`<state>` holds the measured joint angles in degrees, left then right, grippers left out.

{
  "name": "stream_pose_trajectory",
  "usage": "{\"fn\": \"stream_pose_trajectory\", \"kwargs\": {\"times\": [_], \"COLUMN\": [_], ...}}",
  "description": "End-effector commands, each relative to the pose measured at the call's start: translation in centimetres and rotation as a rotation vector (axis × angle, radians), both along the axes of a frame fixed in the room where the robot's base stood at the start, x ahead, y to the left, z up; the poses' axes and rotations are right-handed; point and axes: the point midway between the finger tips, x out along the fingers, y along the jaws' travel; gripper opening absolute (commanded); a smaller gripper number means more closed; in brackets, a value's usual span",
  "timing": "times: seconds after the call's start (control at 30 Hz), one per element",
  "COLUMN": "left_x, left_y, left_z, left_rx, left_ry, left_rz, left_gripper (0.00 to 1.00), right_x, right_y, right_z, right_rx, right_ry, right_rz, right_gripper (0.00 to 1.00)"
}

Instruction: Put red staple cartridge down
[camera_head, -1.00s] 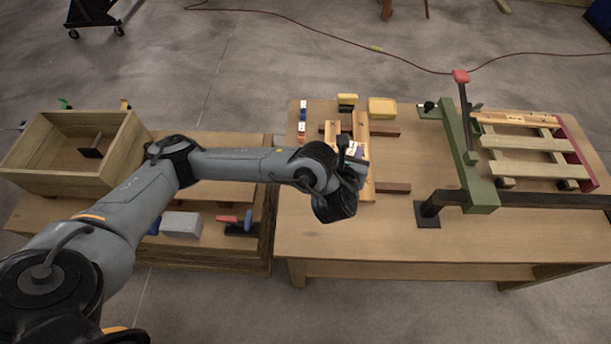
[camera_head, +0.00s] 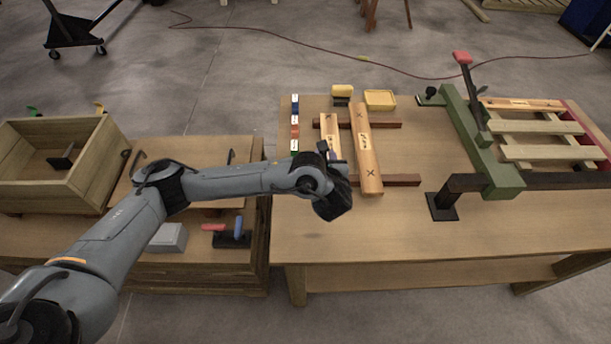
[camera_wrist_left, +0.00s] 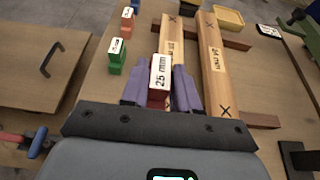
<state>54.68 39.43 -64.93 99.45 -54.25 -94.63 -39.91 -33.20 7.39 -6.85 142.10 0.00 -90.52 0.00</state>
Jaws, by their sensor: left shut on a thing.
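My left gripper (camera_wrist_left: 160,85) is shut on the red staple cartridge (camera_wrist_left: 158,98), whose white label reads "25 mm". In the head view the left gripper (camera_head: 328,152) is over the table at the near end of the shorter wooden piece (camera_head: 329,127). The cartridge is mostly hidden there by my wrist. In the wrist view it stands in front of the wooden pieces, and I cannot tell whether it touches the table. My right gripper is in neither view.
A row of blue (camera_head: 295,106), orange-red (camera_head: 295,131) and green (camera_head: 294,146) cartridges stands along the table's left side. A longer wooden piece (camera_head: 368,150) lies on dark red bars (camera_head: 400,180). The front tabletop is clear.

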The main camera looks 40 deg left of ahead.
Motion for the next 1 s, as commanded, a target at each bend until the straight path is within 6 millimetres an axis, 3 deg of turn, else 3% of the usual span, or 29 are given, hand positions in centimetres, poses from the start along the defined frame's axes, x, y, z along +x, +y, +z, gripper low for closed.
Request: {"fn": "stream_pose_trajectory", "kwargs": {"times": [0.2, 0.43, 0.63, 1.0], "left_x": [-3.4, -5.7, -6.3, -6.3], "left_y": [3.3, 5.4, 5.9, 5.9], "left_z": [-2.9, -4.8, -5.3, -9.1], "left_rx": [0.004, 0.001, -0.001, 0.001], "left_ry": [0.001, 0.000, -0.001, -0.001], "left_rz": [0.002, 0.000, 0.000, 0.000], "left_gripper": [0.00, 0.00, 0.00, 0.00], "right_x": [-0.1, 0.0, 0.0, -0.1], "right_y": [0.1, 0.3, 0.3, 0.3], "right_z": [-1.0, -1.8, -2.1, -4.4], "right_rx": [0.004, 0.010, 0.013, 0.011], "right_ry": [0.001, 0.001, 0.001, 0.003], "right_rz": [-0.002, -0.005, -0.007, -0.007], "right_gripper": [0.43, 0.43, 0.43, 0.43]}}
